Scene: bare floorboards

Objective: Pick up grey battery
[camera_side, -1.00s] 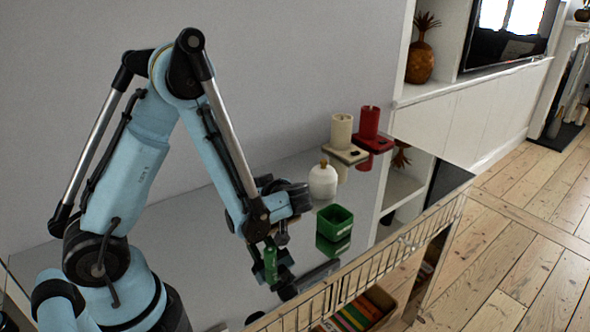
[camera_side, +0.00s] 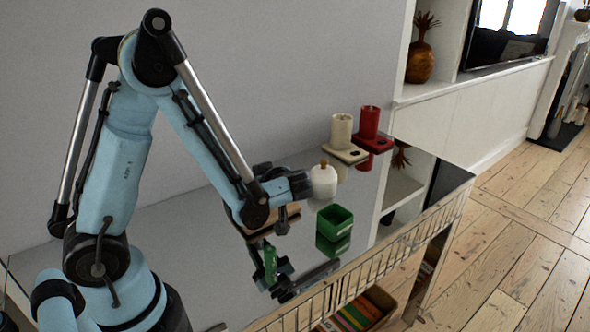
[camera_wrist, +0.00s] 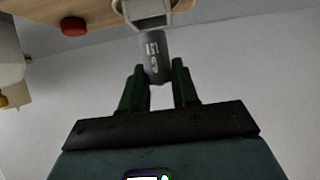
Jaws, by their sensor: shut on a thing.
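In the wrist view the grey battery (camera_wrist: 155,58) shows white lettering on its side. It sits between the two dark green fingers of my gripper (camera_wrist: 158,78), which is shut on it. The battery's far end reaches a pale grey-white object (camera_wrist: 150,12) at the top of that view; I cannot tell whether they touch. In the side view my gripper is over the glossy counter, largely hidden by the arm, and I cannot clearly make out the battery there.
A wooden board (camera_side: 272,217) lies behind the arm. A wire rail (camera_side: 380,268) edges the front.

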